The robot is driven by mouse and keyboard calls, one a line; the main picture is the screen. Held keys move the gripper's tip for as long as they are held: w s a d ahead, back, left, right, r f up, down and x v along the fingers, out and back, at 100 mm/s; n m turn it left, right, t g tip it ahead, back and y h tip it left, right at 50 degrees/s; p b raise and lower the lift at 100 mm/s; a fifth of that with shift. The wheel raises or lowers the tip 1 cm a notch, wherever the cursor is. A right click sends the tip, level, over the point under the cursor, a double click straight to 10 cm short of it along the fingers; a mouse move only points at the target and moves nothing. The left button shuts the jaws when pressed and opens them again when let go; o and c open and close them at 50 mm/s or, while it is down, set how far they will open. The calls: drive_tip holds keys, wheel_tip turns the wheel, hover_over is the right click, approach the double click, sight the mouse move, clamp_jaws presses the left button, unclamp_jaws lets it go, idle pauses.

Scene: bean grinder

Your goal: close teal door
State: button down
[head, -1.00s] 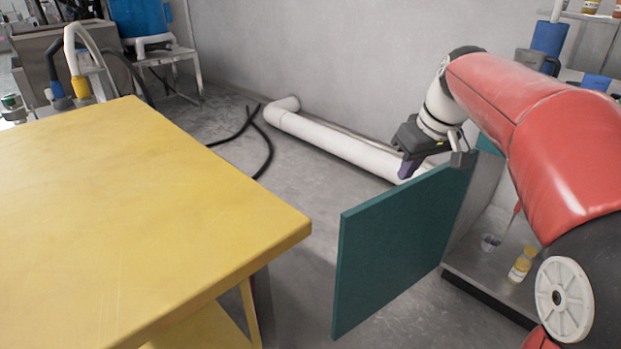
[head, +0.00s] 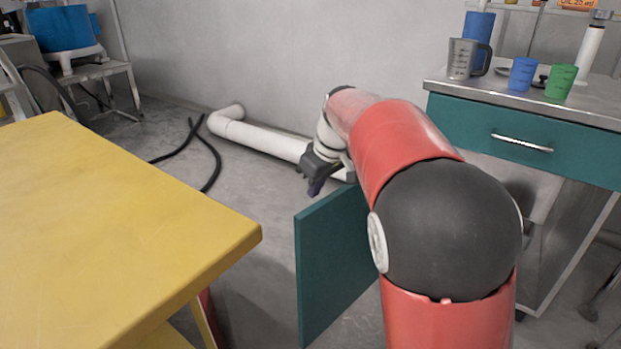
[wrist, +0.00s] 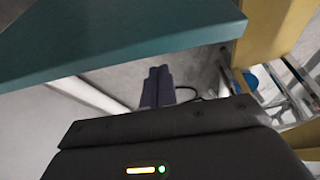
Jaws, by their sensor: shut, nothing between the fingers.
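The teal door (head: 328,262) stands swung open, its panel jutting out from the cabinet toward the yellow table. My arm hides its hinge side in the head view. In the wrist view the door (wrist: 130,38) spans the upper left as a wide teal slab. My gripper (head: 315,187) is by the far side of the door, near its top edge, pointing down. Its two dark fingers are together and empty in the wrist view (wrist: 157,85). I cannot tell whether the gripper touches the door.
A yellow table (head: 110,235) fills the left, with a narrow floor gap to the door. The cabinet has a teal drawer (head: 520,138) and a metal top holding a jug (head: 464,58), a blue cup (head: 522,74) and a green cup (head: 560,81). A white pipe (head: 262,138) runs along the wall.

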drive_tip(key=shift+s+d, duration=0.45)
drive_tip(key=shift+s, duration=0.05)
drive_tip(key=shift+f, duration=0.1)
